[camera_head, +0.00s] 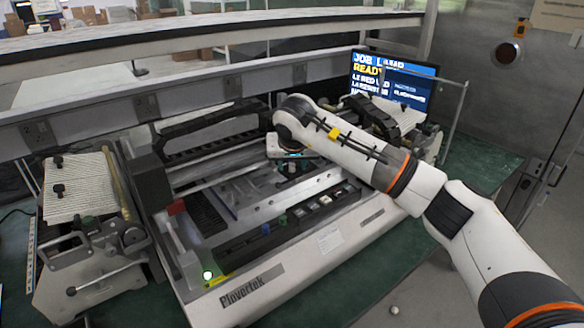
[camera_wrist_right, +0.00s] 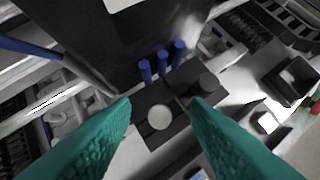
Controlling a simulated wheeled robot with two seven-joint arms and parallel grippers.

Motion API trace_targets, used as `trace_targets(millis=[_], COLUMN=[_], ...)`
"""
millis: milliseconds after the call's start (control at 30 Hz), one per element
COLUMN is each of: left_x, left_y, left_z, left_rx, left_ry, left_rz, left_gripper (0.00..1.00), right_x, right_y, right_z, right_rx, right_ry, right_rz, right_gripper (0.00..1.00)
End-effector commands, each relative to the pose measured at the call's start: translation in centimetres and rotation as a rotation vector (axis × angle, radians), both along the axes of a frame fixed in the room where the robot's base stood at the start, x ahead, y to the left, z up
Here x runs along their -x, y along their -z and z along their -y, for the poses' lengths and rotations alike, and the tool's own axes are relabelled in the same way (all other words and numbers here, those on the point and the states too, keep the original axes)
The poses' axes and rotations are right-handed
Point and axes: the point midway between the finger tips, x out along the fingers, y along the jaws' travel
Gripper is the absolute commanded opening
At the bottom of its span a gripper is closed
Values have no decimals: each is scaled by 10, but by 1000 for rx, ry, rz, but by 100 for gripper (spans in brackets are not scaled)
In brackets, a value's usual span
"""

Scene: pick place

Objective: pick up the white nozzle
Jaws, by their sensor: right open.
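In the right wrist view, a round white-topped piece (camera_wrist_right: 160,117), which looks like the white nozzle, sits in a dark block. My right gripper (camera_wrist_right: 163,106) is open, with its two teal fingers apart on either side of this piece in the picture. Nothing is held between them. I cannot tell the height of the fingertips above it. In the head view, my right gripper (camera_head: 290,167) hangs over the middle of the machine, its fingers mostly hidden by the wrist. The white piece cannot be made out surely there. My left gripper is not in view.
Blue pegs (camera_wrist_right: 162,58) and a dark round knob (camera_wrist_right: 208,83) stand close to the white piece. A lit white square button (camera_wrist_right: 267,122) is to the right. The machine (camera_head: 253,284) has a row of buttons at its front. A screen (camera_head: 395,82) stands behind.

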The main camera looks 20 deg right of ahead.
Motion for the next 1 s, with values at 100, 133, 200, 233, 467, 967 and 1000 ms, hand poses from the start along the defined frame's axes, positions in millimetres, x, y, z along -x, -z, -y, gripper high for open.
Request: trace_targets(millis=[100,133,200,233,467,967,1000], left_x=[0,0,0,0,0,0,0], left_y=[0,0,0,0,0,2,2], left_z=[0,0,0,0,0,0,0], left_rx=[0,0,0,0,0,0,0], left_ry=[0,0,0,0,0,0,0], left_rz=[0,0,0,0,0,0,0], left_gripper=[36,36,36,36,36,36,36], right_x=[0,0,0,0,0,0,0], right_y=[0,0,0,0,0,-13,-17], right_z=[0,0,0,0,0,0,0], right_rx=[0,0,0,0,0,0,0], right_ry=[0,0,0,0,0,1,1], right_rz=[0,0,0,0,0,2,3], right_gripper=[38,33,22,17,0,0,0])
